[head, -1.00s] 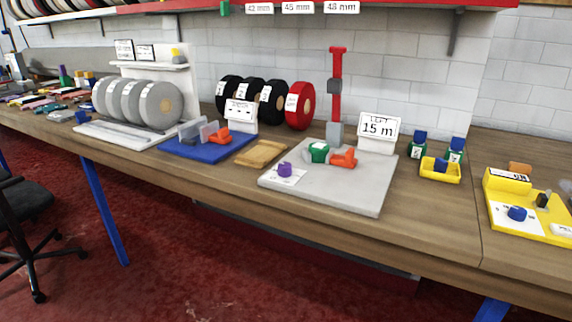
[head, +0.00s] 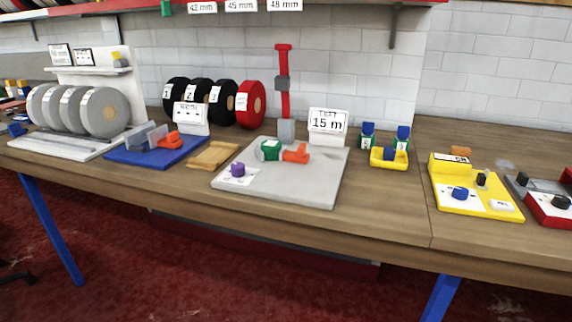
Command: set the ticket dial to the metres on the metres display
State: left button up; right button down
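A white sign reading "15 m" (head: 327,124) stands at the back of the grey plate; a small word above the number looks like "TEST". A yellow device (head: 445,206) at the right carries a blue dial knob (head: 460,193) on a white scale, a black knob (head: 481,180), a white tag (head: 501,205) and a small display (head: 452,158) too small to read surely. A red device (head: 541,216) at the right edge has a black dial knob (head: 561,202) on a white face. I cannot tell from labels which dial is the ticket dial. Neither gripper is in view.
The grey plate (head: 305,190) holds a purple knob (head: 238,170), a green block and an orange part. A yellow tray (head: 389,160) lies between plate and yellow device. The wooden bench (head: 390,205) is bare in front of the tray. Grey rolls (head: 102,112) stand at left.

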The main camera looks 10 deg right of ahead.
aim_at(237, 170)
jog(key=u, duration=0.7)
jog(key=i, duration=0.85)
